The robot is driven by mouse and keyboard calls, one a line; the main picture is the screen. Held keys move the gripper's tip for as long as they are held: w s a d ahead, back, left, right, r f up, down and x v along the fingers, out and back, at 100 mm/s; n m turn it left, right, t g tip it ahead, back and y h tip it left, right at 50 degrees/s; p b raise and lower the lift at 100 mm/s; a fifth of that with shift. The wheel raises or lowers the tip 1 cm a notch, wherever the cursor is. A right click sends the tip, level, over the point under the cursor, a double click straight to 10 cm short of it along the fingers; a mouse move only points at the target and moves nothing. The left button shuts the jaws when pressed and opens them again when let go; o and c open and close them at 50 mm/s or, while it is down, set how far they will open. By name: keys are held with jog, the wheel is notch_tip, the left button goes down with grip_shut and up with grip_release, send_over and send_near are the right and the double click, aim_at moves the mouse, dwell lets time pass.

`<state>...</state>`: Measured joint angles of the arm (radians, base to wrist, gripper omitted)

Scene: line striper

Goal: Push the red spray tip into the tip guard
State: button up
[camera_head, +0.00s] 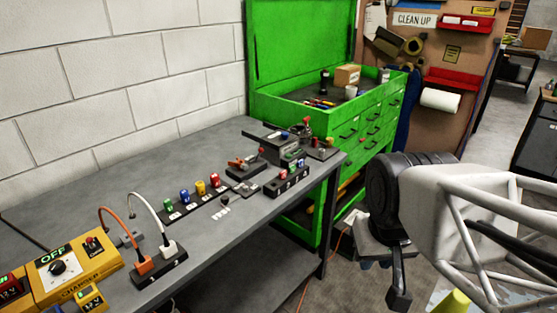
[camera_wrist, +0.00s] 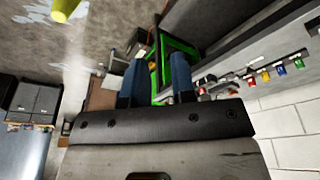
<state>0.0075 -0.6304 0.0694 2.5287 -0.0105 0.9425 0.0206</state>
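A red tip-like piece (camera_head: 215,181) stands at the right end of a row with yellow, blue and green ones on a dark strip. It also shows in the wrist view (camera_wrist: 251,82). Other small red parts sit on fixtures farther along the bench, so I cannot tell for sure which is the red spray tip. The tip guard is too small to pick out with certainty. My gripper (camera_head: 375,262) hangs off the right side of the bench, well apart from these parts. In the wrist view its two blue fingers (camera_wrist: 158,78) are apart with nothing between them.
The grey bench (camera_head: 215,255) carries a yellow charger (camera_head: 65,275), a plug block with cables (camera_head: 158,268) and small metal fixtures (camera_head: 283,150). A green tool cabinet (camera_head: 335,150) stands behind the bench's far end. A brick wall bounds the back. The bench's front strip is mostly clear.

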jog(key=shift+o, duration=0.9)
jog(key=shift+w+r, duration=0.15)
jog(key=shift+w, duration=0.15)
jog(key=w+a+r+m, duration=0.1)
jog(key=w+r+m, duration=0.15)
jog(key=w, duration=0.95)
jog(key=m+g, duration=0.3)
jog(key=m, duration=0.3)
send_over(283, 172)
notch_tip(283, 172, down, 10)
jog(key=shift+r, duration=0.1)
jog(key=shift+f, duration=0.2)
jog(key=shift+f, duration=4.8)
